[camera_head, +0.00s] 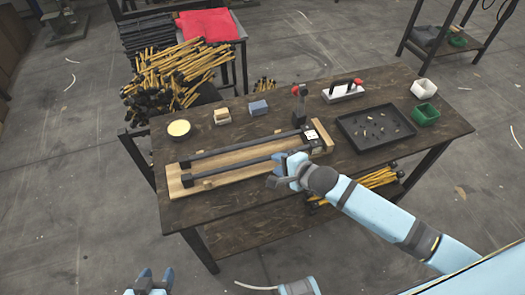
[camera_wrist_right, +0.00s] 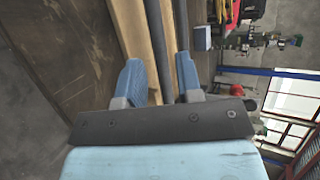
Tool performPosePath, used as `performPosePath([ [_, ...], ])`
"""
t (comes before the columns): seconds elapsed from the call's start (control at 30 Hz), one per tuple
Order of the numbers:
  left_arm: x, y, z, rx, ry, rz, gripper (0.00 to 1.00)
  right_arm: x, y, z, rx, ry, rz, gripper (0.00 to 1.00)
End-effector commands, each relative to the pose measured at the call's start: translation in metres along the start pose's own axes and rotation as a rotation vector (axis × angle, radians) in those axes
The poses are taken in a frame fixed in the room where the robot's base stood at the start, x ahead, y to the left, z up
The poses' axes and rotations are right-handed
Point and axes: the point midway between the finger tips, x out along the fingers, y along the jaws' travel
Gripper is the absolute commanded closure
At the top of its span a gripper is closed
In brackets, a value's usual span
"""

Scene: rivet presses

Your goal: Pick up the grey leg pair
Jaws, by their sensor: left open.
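The grey leg pair is two long dark grey bars lying side by side on a wooden jig board (camera_head: 175,185). The far leg (camera_head: 240,146) and the near leg (camera_head: 230,172) point to the left, their right ends by a small plate and block. My right gripper (camera_head: 283,166) is at the right part of the near leg. In the right wrist view the right gripper's fingers (camera_wrist_right: 158,82) are apart, with a dark bar (camera_wrist_right: 162,45) running in line with the gap; I cannot tell whether they touch it. My left gripper (camera_head: 153,277) is open and empty, low in front of the table.
On the dark wooden table (camera_head: 400,165) stand a black tray of small parts (camera_head: 374,130), a green bin (camera_head: 424,114), a white bin (camera_head: 423,88), a red-topped press (camera_head: 299,100) and a yellow-filled bowl (camera_head: 179,129). A pile of yellow-black parts (camera_head: 175,75) lies behind left.

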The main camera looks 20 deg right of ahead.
Motion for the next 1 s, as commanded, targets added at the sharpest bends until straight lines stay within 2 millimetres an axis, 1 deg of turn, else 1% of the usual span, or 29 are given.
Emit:
performPosePath([
  [0.17, 0.001, -0.001, 0.002, -0.001, -0.001, -0.002, 0.49, 0.014, 0.001, -0.001, -0.002, 0.000, 0.000, 0.67],
  [0.3, 0.002, -0.002, 0.004, -0.001, -0.004, -0.002, 0.49, 0.035, 0.002, -0.004, -0.004, 0.001, -0.001, 0.67],
  [0.43, 0.003, -0.002, 0.004, -0.001, -0.005, -0.002, 0.49, 0.051, 0.003, -0.003, -0.002, 0.000, 0.000, 0.67],
  [0.53, 0.003, -0.003, 0.004, 0.000, -0.005, -0.002, 0.49, 0.055, 0.003, -0.002, -0.001, 0.000, -0.001, 0.67],
  [0.73, 0.003, -0.003, 0.004, 0.000, -0.005, -0.002, 0.49, 0.055, 0.004, -0.003, -0.001, 0.000, 0.000, 0.67],
  [0.77, 0.003, -0.003, 0.004, 0.000, -0.004, -0.002, 0.49, 0.055, 0.004, -0.003, -0.001, 0.000, 0.000, 0.74],
  [0.8, 0.003, -0.003, 0.003, 0.000, -0.004, -0.002, 0.49, 0.055, 0.004, -0.003, -0.001, 0.000, 0.000, 0.83],
  [0.87, 0.003, -0.002, 0.003, 0.000, -0.003, -0.002, 0.49, 0.055, 0.004, -0.003, -0.001, 0.000, 0.000, 0.97],
  [0.9, 0.003, -0.002, 0.003, 0.000, -0.002, -0.002, 0.49, 0.055, 0.004, -0.003, -0.001, 0.000, 0.000, 1.00],
  [1.0, 0.003, -0.002, 0.002, 0.000, -0.002, -0.001, 0.49, 0.055, 0.002, -0.002, -0.001, -0.001, -0.002, 1.00],
])
